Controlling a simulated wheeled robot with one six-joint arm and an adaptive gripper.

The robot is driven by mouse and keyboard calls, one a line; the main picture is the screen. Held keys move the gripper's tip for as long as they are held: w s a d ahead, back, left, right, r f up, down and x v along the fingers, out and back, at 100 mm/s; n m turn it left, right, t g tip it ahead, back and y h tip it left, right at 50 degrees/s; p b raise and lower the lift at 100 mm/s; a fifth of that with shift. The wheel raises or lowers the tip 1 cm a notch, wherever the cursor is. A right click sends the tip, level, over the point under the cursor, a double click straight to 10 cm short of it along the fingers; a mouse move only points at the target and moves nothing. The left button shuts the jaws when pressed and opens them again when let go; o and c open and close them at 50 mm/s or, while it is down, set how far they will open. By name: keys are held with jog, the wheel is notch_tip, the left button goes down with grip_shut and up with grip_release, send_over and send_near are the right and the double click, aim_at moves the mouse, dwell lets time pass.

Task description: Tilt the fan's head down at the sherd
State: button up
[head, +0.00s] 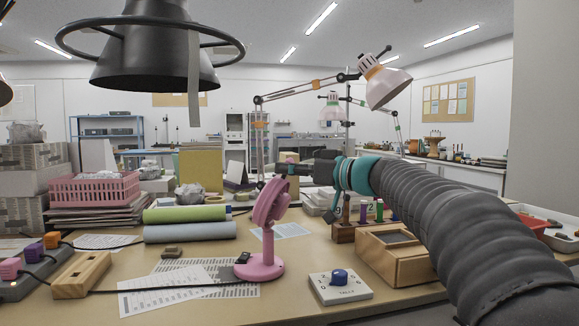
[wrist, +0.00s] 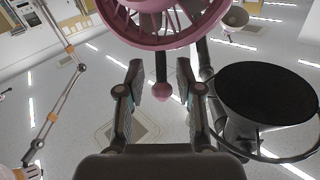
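The pink fan (head: 267,228) stands on the table on a round base, its head tilted back, facing left and somewhat up. In the wrist view the caged fan head (wrist: 165,38) fills the top, and a dark stem with a pink knob (wrist: 162,92) hangs from it. My gripper (head: 283,168) is by the top of the fan head. In the wrist view my gripper (wrist: 160,82) is open, with a finger on each side of the knob and visible gaps. A small brown piece (head: 172,252), perhaps the sherd, lies on the table left of the fan.
Printed sheets (head: 160,290) lie around the fan base. A white box with a blue knob (head: 338,284) and a wooden box (head: 392,256) stand to the right. Rolled mats (head: 190,233) lie behind. A black lamp shade (head: 153,60) hangs at upper left.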

jog(key=shift+w+a, duration=0.25)
jog(key=shift+a, duration=0.25)
grip_shut()
jog(key=shift+d, duration=0.1)
